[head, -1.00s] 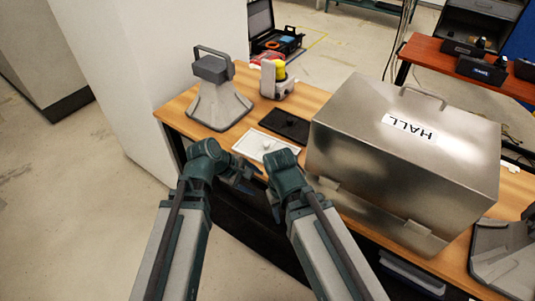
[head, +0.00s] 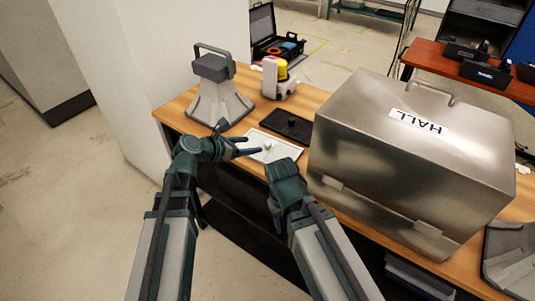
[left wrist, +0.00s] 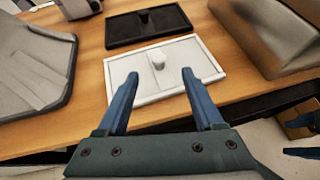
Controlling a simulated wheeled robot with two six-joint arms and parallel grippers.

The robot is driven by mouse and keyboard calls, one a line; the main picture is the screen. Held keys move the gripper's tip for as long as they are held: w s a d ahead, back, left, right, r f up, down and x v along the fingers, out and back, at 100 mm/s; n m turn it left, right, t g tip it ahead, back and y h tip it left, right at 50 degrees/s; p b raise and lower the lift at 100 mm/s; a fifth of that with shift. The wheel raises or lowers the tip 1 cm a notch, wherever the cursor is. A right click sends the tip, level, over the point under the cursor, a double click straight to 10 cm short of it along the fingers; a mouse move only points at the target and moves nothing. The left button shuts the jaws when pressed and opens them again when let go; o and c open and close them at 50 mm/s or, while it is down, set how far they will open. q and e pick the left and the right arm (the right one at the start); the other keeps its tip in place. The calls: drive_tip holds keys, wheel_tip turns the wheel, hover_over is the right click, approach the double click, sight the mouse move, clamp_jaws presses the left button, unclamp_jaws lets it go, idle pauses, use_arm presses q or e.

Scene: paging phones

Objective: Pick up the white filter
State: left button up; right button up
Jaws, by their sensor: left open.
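The white filter (head: 272,143) is a flat rectangular panel with a raised rim and a small knob, lying on the wooden table. In the left wrist view the filter (left wrist: 200,66) lies straight ahead, its knob between the lines of my fingers. My left gripper (head: 240,139) is open and empty at the filter's left side in the head view, its blue fingers pointing toward it. In the left wrist view the fingertips overlap the panel's near part; I cannot tell whether they touch it. My right gripper (head: 274,208) is low at the table's front edge, its jaws mostly hidden.
A black panel of like shape (head: 287,123) lies just behind the filter. A grey horn-shaped speaker (head: 217,99) stands to the left. A large metal box marked HALL (head: 385,130) stands close on the right. A white device with a yellow top (head: 278,80) stands behind.

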sight(266, 143)
use_arm(q)
drive_tip(key=shift+b+x, duration=0.5)
drive_tip(key=shift+x, duration=1.25)
drive_tip(key=b+x, duration=0.2)
drive_tip(key=x, duration=0.3)
drive_tip(key=shift+w+a+f+b, duration=0.15)
drive_tip(key=shift+f+b, duration=0.1)
drive_tip(key=shift+b, duration=0.15)
drive_tip(key=shift+r, duration=0.1)
clamp_jaws()
